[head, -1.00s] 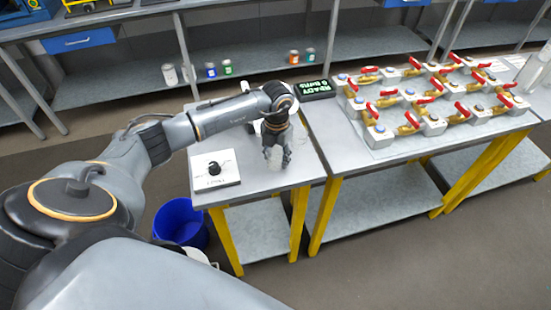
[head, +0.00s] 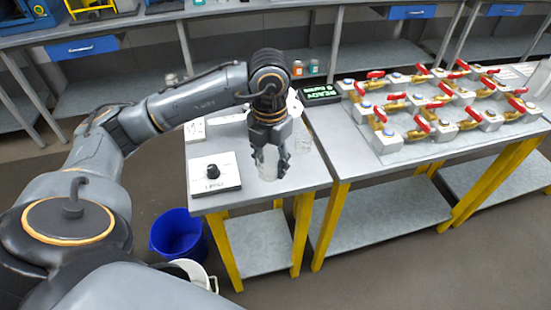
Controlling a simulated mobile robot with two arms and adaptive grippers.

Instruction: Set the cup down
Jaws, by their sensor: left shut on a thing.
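My left gripper (head: 270,162) points down over the small grey table (head: 258,196) and is shut on a clear cup (head: 267,166). The cup is upright and see-through, partly hidden by the fingers. I cannot tell whether its base touches the table top. Another clear vessel (head: 302,130) shows behind the gripper on the right. My right gripper is not in view.
A white box with a black knob (head: 214,174) is left of the cup. A lit green display (head: 321,93) stands behind on the right. A board of red-handled valves (head: 430,105) fills the right table. A blue bucket (head: 178,236) is on the floor.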

